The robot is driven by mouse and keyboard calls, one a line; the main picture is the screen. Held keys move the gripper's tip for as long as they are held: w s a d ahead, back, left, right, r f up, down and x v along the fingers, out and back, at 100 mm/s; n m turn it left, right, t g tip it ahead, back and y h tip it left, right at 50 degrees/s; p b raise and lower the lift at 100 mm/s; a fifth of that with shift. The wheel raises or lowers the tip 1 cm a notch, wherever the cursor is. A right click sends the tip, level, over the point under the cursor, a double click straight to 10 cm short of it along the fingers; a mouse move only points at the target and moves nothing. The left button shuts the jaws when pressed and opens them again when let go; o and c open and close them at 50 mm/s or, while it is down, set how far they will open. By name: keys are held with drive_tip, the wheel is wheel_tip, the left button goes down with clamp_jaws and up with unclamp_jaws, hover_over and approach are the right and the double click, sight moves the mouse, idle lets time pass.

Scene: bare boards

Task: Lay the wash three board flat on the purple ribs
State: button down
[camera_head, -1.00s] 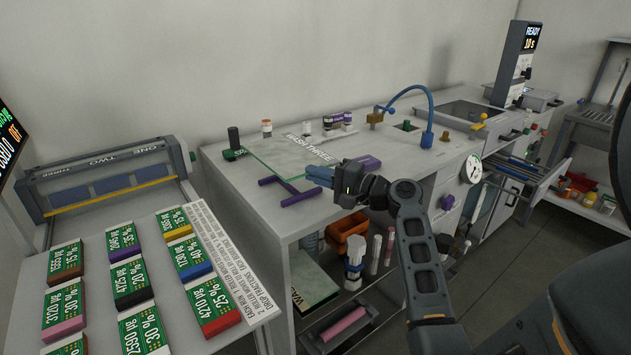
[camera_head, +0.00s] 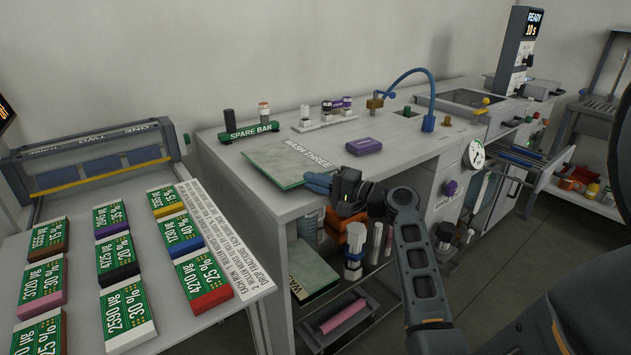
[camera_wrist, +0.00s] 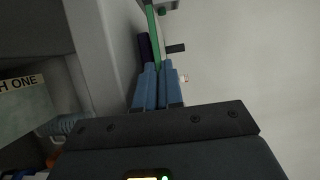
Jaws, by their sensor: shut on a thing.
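The wash three board (camera_head: 285,165) is a flat pale-green plate with WASH THREE lettering, over the left end of the bench. My gripper (camera_head: 319,182) is shut on its front right edge. In the wrist view, the board (camera_wrist: 153,40) shows edge-on as a green strip running from between my blue fingers (camera_wrist: 158,85). A dark purple rib (camera_wrist: 145,47) shows close under its lower face. The board hides the ribs in the head view. It looks about level; I cannot tell whether it touches the ribs.
A green SPARE BAR block (camera_head: 249,132) and a rack of small bottles (camera_head: 325,122) stand behind the board. A purple block (camera_head: 364,146) lies right of it. A blue hose (camera_head: 431,95) arches farther right. Coloured packs (camera_head: 203,280) cover the left table.

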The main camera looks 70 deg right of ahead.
drive_tip(key=shift+f+b, duration=0.35)
drive_tip(key=shift+f, duration=0.05)
idle(0.4)
drive_tip(key=c, duration=1.2)
unclamp_jaws()
drive_tip(key=shift+f, duration=0.15)
drive_tip(key=shift+f, duration=0.15)
drive_tip(key=c, duration=0.4)
drive_tip(key=shift+s, duration=0.15)
drive_tip(key=shift+s+a, duration=0.15)
drive_tip(key=shift+s, duration=0.55)
